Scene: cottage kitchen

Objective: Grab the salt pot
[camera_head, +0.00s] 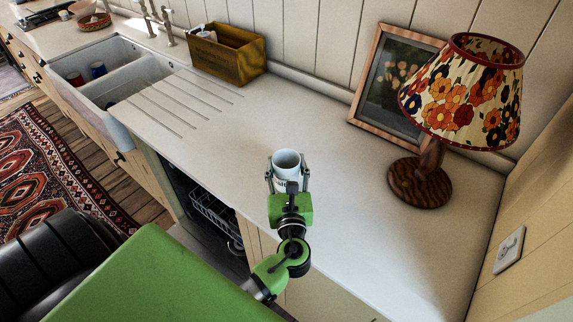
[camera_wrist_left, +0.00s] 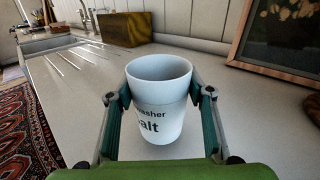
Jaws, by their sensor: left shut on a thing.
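The salt pot (camera_head: 286,161) is a white open-topped pot near the front edge of the worktop. In the left wrist view the pot (camera_wrist_left: 160,105) is upright, with dark lettering that reads partly "asher" and "alt". My left gripper (camera_head: 286,176) is shut on it, with one finger on each side. In the left wrist view the gripper's fingers (camera_wrist_left: 160,97) press against both sides of the pot. I cannot tell whether the pot's base touches the worktop. My right gripper is not in view.
A floral lamp (camera_head: 420,182) and a framed picture (camera_head: 388,85) stand at the right. A wooden box (camera_head: 228,56) stands at the back, beside the white sink (camera_head: 112,75). An open dishwasher rack (camera_head: 213,217) shows below the counter. The worktop (camera_head: 345,190) around the pot is clear.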

